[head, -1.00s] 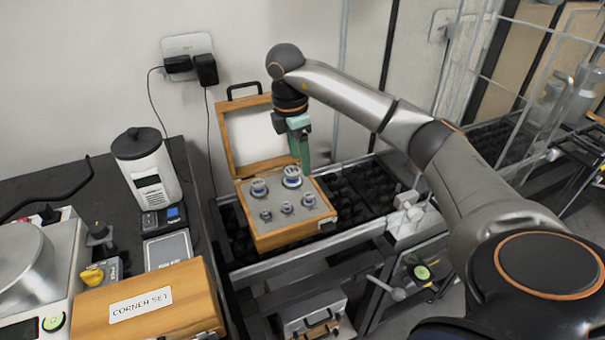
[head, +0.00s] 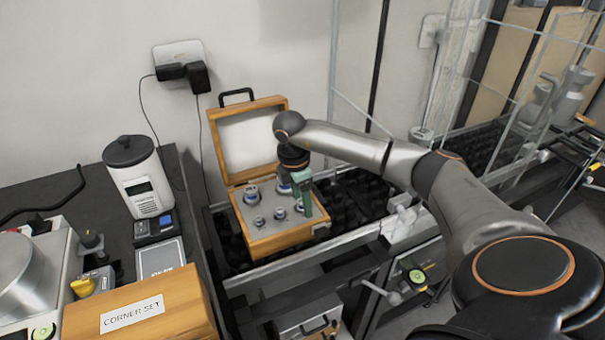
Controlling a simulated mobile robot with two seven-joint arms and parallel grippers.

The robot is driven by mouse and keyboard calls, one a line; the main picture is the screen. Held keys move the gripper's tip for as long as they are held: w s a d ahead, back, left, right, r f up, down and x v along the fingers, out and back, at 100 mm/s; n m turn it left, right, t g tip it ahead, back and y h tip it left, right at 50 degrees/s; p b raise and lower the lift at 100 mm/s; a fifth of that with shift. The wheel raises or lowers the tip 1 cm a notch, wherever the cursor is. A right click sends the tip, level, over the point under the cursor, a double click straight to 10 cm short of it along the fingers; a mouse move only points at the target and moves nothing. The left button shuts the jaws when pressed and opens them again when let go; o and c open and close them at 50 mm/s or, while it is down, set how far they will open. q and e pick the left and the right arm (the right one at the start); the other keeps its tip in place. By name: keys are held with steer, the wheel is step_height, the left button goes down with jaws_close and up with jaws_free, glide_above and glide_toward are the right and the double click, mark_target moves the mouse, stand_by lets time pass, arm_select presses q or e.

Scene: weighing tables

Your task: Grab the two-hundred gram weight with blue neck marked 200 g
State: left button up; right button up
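An open wooden case (head: 287,240) stands on the black bed of the low rack, its lid tilted up at the back. Several metal weights with blue necks sit in its grey insert. One large weight (head: 252,195) is at the back left. Another large weight (head: 283,187) is at the back right, partly hidden by my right gripper. Smaller weights (head: 280,213) stand in the front row. The markings are too small to read. My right gripper (head: 304,205) is green and points down over the right part of the case; its finger gap cannot be made out. My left gripper is out of view.
A closed wooden box labelled CORNER SET (head: 140,310) is on the dark table (head: 60,200) at left, with a balance (head: 30,275) and a white canister (head: 141,180). The raised lid (head: 248,140) stands behind my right gripper. Black bed (head: 350,205) is free right of the case.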

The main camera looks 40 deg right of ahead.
steer(key=shift+f, duration=0.15)
steer(key=shift+s+f, duration=0.1)
steer(key=shift+s, duration=0.05)
jaws_close()
stand_by(0.5)
